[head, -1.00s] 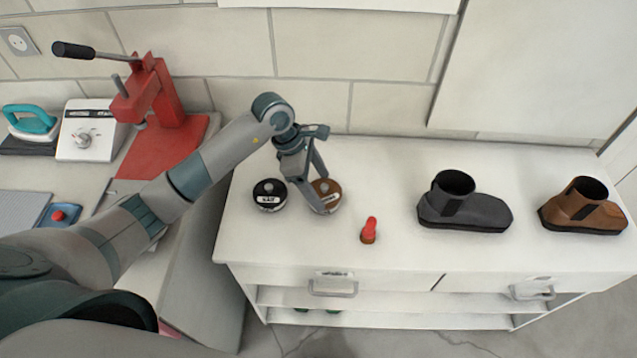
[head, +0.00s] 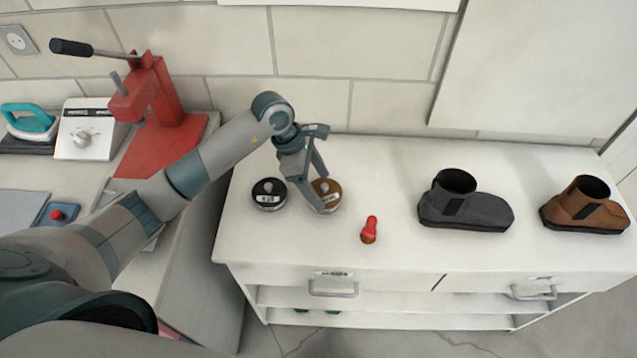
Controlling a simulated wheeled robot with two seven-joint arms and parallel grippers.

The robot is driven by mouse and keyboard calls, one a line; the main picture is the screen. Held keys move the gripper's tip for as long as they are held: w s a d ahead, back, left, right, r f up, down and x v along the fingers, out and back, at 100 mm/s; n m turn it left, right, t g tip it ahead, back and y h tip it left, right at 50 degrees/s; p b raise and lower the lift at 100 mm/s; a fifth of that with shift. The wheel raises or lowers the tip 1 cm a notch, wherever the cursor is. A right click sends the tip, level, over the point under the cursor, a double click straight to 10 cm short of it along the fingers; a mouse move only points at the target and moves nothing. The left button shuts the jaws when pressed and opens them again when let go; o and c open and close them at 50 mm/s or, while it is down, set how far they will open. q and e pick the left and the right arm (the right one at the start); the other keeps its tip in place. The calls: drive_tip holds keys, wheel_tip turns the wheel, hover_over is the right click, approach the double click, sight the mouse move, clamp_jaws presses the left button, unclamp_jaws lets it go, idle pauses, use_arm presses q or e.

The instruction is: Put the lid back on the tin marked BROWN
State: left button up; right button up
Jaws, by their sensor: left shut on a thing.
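A round tin with a brown top (head: 331,206) stands on the white cabinet, its side label too small to read and partly covered by my gripper. A brown lid (head: 332,187) with a small pale knob shows on top of it, and I see no gap between lid and tin. My left gripper (head: 319,193) reaches down from above and is shut on the brown lid. A tin with a black lid (head: 269,194) stands just to the left, closed and upright. My right gripper is not in view.
A small brush-like item with a red handle (head: 370,229) stands near the front edge. A dark grey boot (head: 465,205) and a brown boot (head: 583,208) stand to the right. A red press (head: 160,110) is on the left bench. The cabinet top (head: 385,165) is clear behind.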

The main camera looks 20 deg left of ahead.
use_arm(q)
drive_tip(key=shift+b, duration=0.35)
idle(0.3)
idle(0.4)
drive_tip(key=o, duration=1.3)
drive_tip(key=shift+r, duration=0.1)
drive_tip(key=shift+r+p, duration=1.55)
drive_tip(key=shift+r, duration=1.85)
drive_tip(key=shift+c, duration=0.3)
clamp_jaws()
